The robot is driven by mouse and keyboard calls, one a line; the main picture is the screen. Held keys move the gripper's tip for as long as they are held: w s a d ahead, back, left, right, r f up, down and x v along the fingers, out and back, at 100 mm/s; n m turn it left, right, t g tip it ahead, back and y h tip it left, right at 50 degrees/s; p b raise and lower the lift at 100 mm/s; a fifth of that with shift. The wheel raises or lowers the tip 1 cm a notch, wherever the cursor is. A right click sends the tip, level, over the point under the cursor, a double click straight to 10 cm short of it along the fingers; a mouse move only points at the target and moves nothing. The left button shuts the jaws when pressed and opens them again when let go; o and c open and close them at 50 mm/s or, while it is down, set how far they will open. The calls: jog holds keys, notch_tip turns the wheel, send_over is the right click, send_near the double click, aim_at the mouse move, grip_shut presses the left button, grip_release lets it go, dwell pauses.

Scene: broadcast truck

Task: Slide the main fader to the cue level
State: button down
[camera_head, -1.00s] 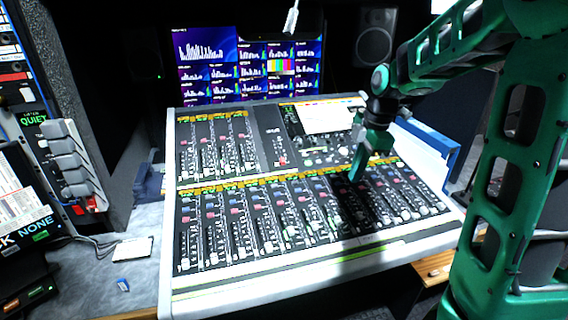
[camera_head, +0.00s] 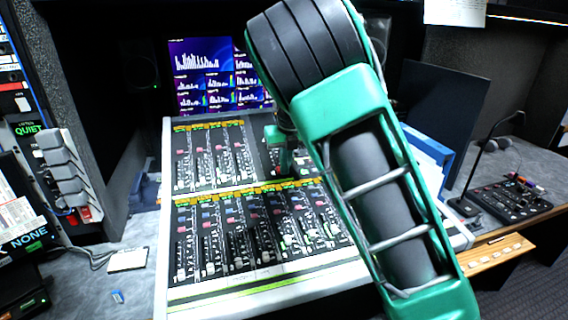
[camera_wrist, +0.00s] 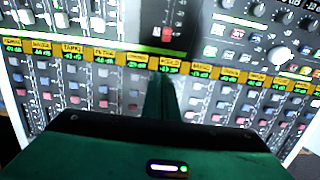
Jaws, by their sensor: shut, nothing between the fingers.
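The mixing console (camera_head: 240,288) has rows of fader strips under yellow label bands. In the wrist view a dark centre panel (camera_wrist: 190,14) with a red cap (camera_wrist: 167,62) lies just beyond my fingertips. This may be the main fader, but no readable label says so. The cue level mark cannot be made out. My gripper (camera_wrist: 160,84) is shut and empty, with its green fingers pointing at the console near the middle label band. In the head view my gripper (camera_head: 284,152) is small and partly behind my arm. Whether it touches the console cannot be told.
My arm covers the console's right part in the head view. Monitors (camera_head: 203,75) stand behind the console. A small control panel with a gooseneck microphone (camera_head: 509,199) is at right. A grey switch stack (camera_head: 66,160) stands at left. A blue folder (camera_head: 428,150) stands at the console's right side.

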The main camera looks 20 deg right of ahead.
aim_at(279, 178)
jog(key=x, duration=0.6)
jog(key=shift+f, duration=0.4)
jog(key=shift+w+r, duration=0.3)
jog(key=shift+w, duration=0.3)
jog(key=shift+w+r, duration=0.3)
jog(key=shift+w, duration=0.25)
jog(key=shift+w+r, duration=0.3)
jog(key=shift+w, duration=0.45)
jog(key=shift+a, duration=0.1)
